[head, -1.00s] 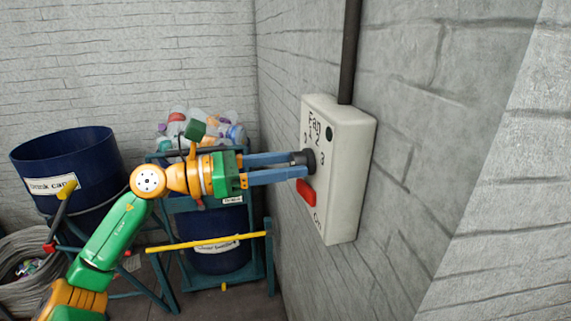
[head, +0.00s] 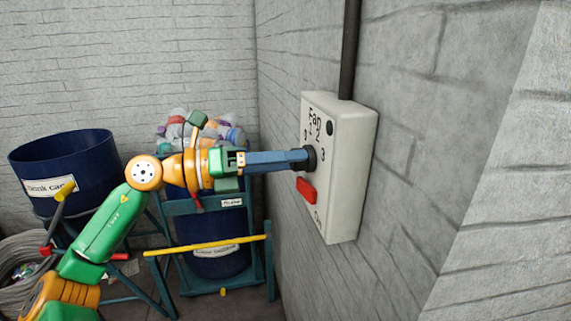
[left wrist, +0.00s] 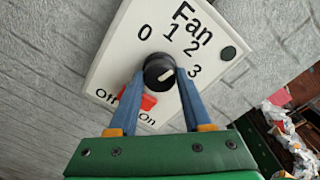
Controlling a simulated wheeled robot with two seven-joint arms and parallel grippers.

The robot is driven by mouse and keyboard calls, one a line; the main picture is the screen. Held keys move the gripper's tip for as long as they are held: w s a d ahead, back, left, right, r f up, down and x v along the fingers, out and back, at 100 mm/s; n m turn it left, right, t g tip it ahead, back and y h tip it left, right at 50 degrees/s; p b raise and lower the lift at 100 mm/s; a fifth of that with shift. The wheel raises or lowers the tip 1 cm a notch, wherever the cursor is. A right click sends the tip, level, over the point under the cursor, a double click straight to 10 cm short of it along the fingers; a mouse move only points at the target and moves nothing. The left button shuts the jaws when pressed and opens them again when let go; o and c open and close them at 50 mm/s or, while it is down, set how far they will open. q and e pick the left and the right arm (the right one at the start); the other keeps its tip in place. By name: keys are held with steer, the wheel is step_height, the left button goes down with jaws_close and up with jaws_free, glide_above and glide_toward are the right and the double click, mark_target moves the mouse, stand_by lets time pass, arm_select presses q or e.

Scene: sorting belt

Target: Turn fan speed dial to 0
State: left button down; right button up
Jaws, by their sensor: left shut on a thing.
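The fan speed dial is a round black knob (head: 312,158) on a white fan control box (head: 349,180) on the wall. The left wrist view shows the knob (left wrist: 159,68) with numbers 0, 1, 2 and 3 around it. Its pale pointer mark lies on the right side, roughly towards 3; the exact setting is unclear. My left gripper (head: 303,160) is shut on the knob, one blue finger on each side in the left wrist view (left wrist: 160,80). In the head view its fingers overlap in line. My right gripper is not in view.
A red Off/On switch (head: 306,190) sits just below the knob. A dark conduit (head: 349,50) runs up from the box. A blue drink-can bin (head: 65,170) and a blue rack (head: 268,265) with a bin of bottles stand behind my left arm.

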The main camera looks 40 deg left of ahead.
arm_select(q)
steer(key=shift+n+g+b, duration=0.3)
steer(key=shift+n+b, duration=1.75)
steer(key=shift+n, duration=5.05)
steer(key=shift+h, duration=0.3)
steer(key=shift+c, duration=1.7)
jaws_free()
steer(key=shift+w, duration=0.1)
